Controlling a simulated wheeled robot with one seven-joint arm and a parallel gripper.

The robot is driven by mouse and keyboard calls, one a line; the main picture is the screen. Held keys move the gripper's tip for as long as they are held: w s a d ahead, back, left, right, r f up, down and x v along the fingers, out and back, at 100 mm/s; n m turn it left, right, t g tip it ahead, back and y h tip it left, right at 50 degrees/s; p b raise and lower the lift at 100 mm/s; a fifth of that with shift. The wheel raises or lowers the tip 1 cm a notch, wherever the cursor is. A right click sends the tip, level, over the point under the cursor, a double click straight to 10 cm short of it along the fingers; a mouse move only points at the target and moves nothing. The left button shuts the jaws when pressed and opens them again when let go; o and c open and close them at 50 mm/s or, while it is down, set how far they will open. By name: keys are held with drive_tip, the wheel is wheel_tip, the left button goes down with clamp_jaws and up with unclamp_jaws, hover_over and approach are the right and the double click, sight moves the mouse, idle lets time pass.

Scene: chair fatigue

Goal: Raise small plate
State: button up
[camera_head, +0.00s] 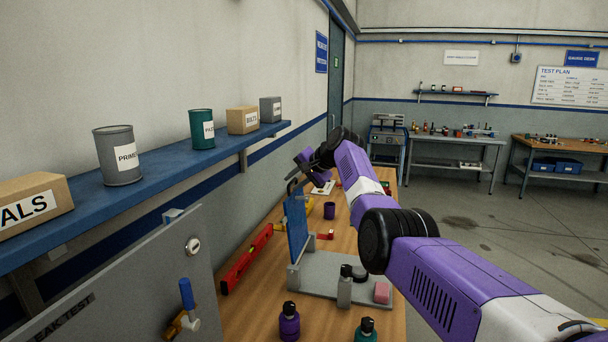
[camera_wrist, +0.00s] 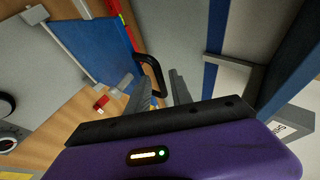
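A blue plate (camera_head: 297,224) stands upright, leaning slightly, along the left side of a grey base (camera_head: 323,278) on the wooden bench. In the wrist view the blue plate (camera_wrist: 92,47) fills the upper left, and a black handle (camera_wrist: 152,70) loops out from its edge. My gripper (camera_wrist: 160,88) is open, its two grey fingers apart, with the handle's loop at or between the fingertips. I cannot tell whether they touch it. In the head view my gripper (camera_head: 300,172) is just above the plate's top edge, partly hidden by my wrist.
A blue wall shelf (camera_head: 150,175) with cans and boxes runs close on the left. A grey panel (camera_head: 130,285) with a blue-handled valve is at the lower left.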

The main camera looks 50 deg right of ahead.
drive_tip(key=b+v, duration=0.1)
drive_tip(key=v, duration=0.5)
drive_tip(key=shift+r, duration=0.2)
idle(0.4)
